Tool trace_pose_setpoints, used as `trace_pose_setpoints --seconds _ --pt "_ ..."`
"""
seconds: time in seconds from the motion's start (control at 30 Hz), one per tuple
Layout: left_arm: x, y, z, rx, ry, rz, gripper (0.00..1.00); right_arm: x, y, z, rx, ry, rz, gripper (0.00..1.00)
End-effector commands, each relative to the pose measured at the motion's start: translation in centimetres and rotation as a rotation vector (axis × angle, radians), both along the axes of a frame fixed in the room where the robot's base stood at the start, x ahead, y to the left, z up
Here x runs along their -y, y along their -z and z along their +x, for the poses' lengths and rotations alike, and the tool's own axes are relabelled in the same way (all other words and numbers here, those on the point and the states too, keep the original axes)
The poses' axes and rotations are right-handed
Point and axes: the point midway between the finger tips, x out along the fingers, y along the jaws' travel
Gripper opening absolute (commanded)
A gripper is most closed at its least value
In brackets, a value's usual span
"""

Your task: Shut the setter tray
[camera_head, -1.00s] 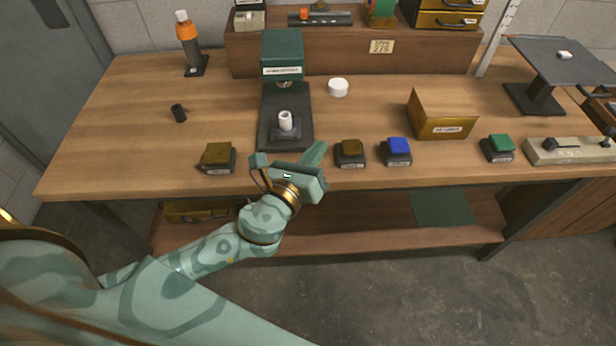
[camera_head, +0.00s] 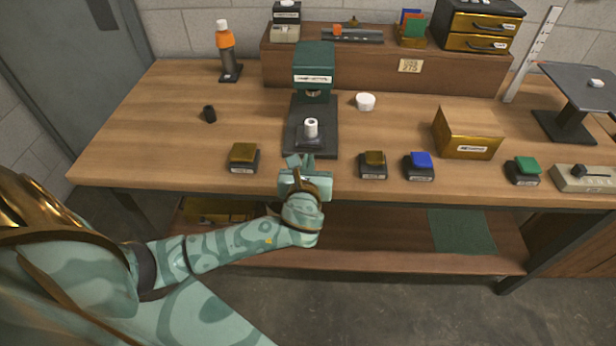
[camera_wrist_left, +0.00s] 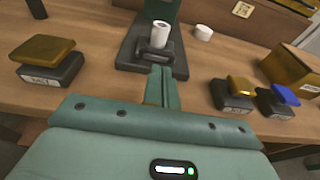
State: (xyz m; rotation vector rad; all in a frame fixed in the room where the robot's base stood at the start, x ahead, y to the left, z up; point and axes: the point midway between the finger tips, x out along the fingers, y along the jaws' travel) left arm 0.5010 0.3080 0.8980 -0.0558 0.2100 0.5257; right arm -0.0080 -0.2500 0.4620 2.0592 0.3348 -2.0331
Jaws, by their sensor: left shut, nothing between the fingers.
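The setter is a dark green press (camera_head: 314,68) standing on a dark base plate (camera_head: 297,111). Its small dark tray (camera_head: 311,145) is on the front part of the base, forward of the press head, with a white cylinder (camera_head: 311,127) upright on it. The tray also shows in the left wrist view (camera_wrist_left: 156,53), with the white cylinder (camera_wrist_left: 160,34) on it. My left gripper (camera_head: 300,160) is shut and empty, just in front of the tray, its fingers pointing at it. In the left wrist view the closed fingertips (camera_wrist_left: 160,72) appear just below the tray; contact cannot be told.
A yellow-topped button block (camera_head: 243,157) stands to the left. Another yellow (camera_head: 373,165), a blue (camera_head: 420,166) and a green one (camera_head: 522,171) stand to the right.

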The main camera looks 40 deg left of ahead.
Motion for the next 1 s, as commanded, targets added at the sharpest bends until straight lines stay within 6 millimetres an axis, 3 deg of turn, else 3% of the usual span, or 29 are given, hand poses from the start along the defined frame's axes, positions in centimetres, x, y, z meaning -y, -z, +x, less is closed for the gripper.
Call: trace_pose_setpoints --seconds 0.1,0.3,0.83,1.0 --pt "-1.1 0.8 1.9 0.0 -0.002 0.003 0.0 0.2 1.0 -0.3 -0.008 -0.001 -0.003 0.36" --pt "-2.2 1.1 3.7 -0.001 -0.001 0.001 0.0 0.3 1.8 -0.5 -0.013 -0.002 -0.004 0.36" --pt "-2.8 1.0 4.7 0.001 -0.001 0.001 0.0 0.3 1.7 -0.3 -0.008 0.0 -0.004 0.36" --pt "-4.8 0.8 7.9 0.002 -0.003 0.003 0.0 0.3 1.4 -0.2 -0.005 0.0 -0.004 0.36"
